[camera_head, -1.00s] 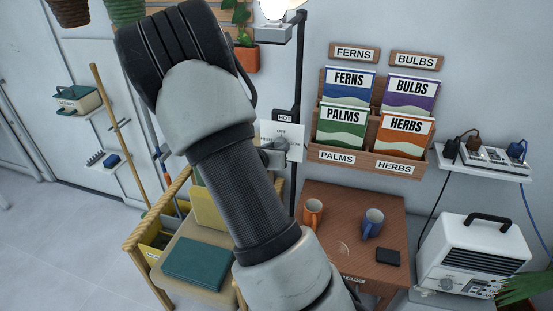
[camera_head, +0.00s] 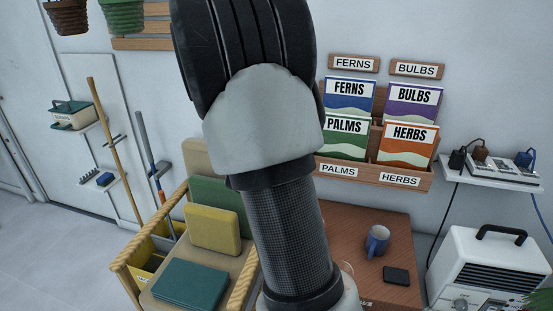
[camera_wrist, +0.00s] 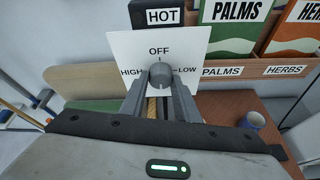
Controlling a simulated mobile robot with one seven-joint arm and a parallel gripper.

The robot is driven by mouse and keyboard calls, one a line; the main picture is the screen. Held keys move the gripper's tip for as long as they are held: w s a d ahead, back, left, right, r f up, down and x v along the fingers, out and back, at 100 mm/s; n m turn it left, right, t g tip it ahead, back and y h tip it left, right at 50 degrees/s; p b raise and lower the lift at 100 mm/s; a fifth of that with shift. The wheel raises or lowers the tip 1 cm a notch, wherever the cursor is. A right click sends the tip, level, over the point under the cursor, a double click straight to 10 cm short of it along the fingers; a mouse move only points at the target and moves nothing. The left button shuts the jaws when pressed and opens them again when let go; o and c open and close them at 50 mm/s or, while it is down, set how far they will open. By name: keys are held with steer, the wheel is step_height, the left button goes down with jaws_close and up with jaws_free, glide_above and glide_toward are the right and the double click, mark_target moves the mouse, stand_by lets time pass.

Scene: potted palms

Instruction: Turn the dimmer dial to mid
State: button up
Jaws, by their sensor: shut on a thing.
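The dimmer dial (camera_wrist: 161,74) is a grey knob on a white plate (camera_wrist: 124,50) in the wrist view. The plate reads OFF at the top, HIGH at the left and LOW at the right. A short dark tick stands under OFF. My gripper (camera_wrist: 160,88) is shut on the dial, one finger on each side. I cannot tell which mark the knob's pointer faces. In the head view my arm hides the dial, its plate and my fingers.
A dark HOT label (camera_wrist: 163,16) is just above the plate. A wooden rack of seed packets (camera_head: 372,174) is to the right. Below are a brown table with a blue mug (camera_head: 377,240) and a chair with a yellow cushion (camera_head: 212,229).

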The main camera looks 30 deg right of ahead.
steer(key=shift+r, duration=0.1)
steer(key=o, duration=1)
steer(key=shift+o, duration=0.2)
steer(key=b+v, duration=0.1)
steer(key=v, duration=1.6)
steer(key=shift+s, duration=0.2)
